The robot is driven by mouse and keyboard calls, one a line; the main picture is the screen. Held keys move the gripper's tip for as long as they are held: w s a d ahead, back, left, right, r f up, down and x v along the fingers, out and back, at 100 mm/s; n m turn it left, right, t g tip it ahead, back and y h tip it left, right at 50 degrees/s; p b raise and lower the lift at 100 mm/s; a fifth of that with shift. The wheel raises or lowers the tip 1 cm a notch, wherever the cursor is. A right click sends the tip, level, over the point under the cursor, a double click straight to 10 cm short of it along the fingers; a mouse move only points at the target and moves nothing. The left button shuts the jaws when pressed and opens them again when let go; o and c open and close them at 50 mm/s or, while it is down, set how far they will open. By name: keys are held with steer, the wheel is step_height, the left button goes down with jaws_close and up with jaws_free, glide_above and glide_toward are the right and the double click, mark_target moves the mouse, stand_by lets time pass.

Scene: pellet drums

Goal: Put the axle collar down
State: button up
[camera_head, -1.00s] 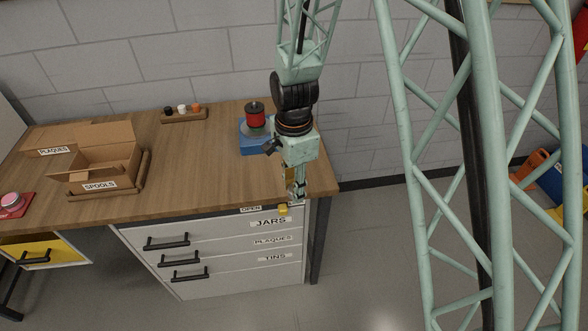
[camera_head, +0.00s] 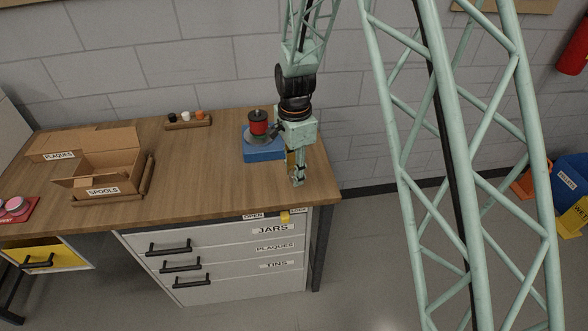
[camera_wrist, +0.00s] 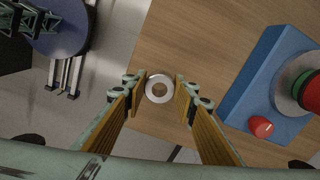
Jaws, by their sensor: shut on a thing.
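The axle collar (camera_wrist: 159,88) is a small silver ring with a round hole, between my fingertips in the wrist view. My gripper (camera_wrist: 160,90) is shut on it, with one finger at each side. In the head view my gripper (camera_head: 298,181) points down over the right front part of the wooden workbench (camera_head: 215,170). The collar cannot be made out there. The wrist view shows bare wood behind the collar, close to the bench edge. I cannot tell how high the collar is above the wood.
A blue box (camera_head: 262,152) carrying a red-topped device stands just behind my gripper. An open spools box (camera_head: 103,190) and a plaques box (camera_head: 58,156) stand at the left. The bench middle is clear. Drawers (camera_head: 225,262) are below the front edge.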

steer(key=shift+w+a+f, duration=0.1)
steer(key=shift+w+f, duration=0.05)
steer(key=shift+w, duration=1)
steer(key=shift+w+a+f, duration=0.1)
steer(key=shift+w, duration=1.05)
steer(key=shift+w, duration=0.1)
steer(key=shift+w, duration=0.25)
steer(key=shift+w+f, duration=0.1)
steer(key=shift+f, duration=1.7)
steer(key=shift+f, duration=0.15)
steer(key=o, duration=0.9)
steer(key=shift+r, duration=6.2)
